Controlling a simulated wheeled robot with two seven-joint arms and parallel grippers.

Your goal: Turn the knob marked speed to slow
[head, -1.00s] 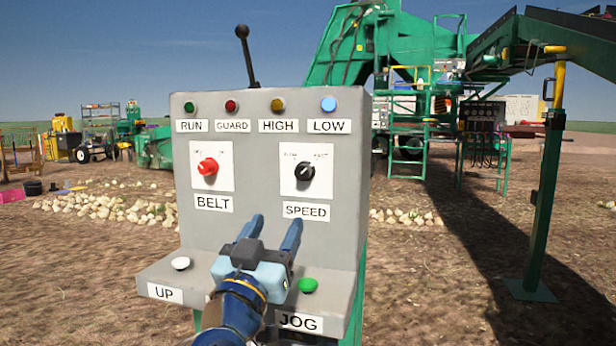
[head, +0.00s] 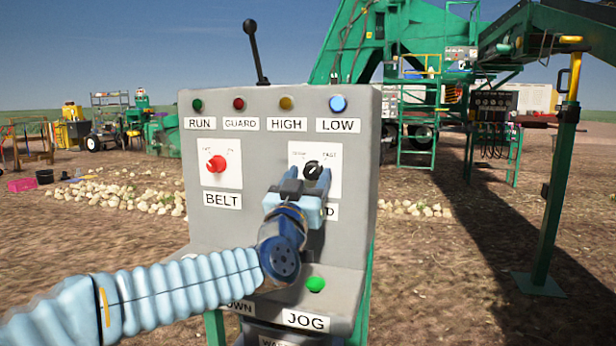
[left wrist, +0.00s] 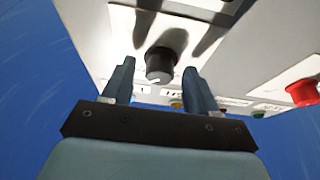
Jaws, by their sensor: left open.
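The black speed knob (head: 313,170) sits on a white plate with FAST readable at its upper right. The word at the upper left is too small to read surely, and so is the knob's pointer. The SPEED label below is mostly hidden by my left gripper (head: 307,178), which is open just in front of the knob. In the left wrist view the knob (left wrist: 160,65) lies between and slightly beyond the two fingertips (left wrist: 160,72), with a gap on both sides. My right gripper is not in view.
The grey panel (head: 225,240) also carries a red BELT knob (head: 216,164) to the left, several lamps along the top and a green JOG button (head: 316,284) below. A black lever (head: 256,50) rises behind it. Green machinery stands behind at the right.

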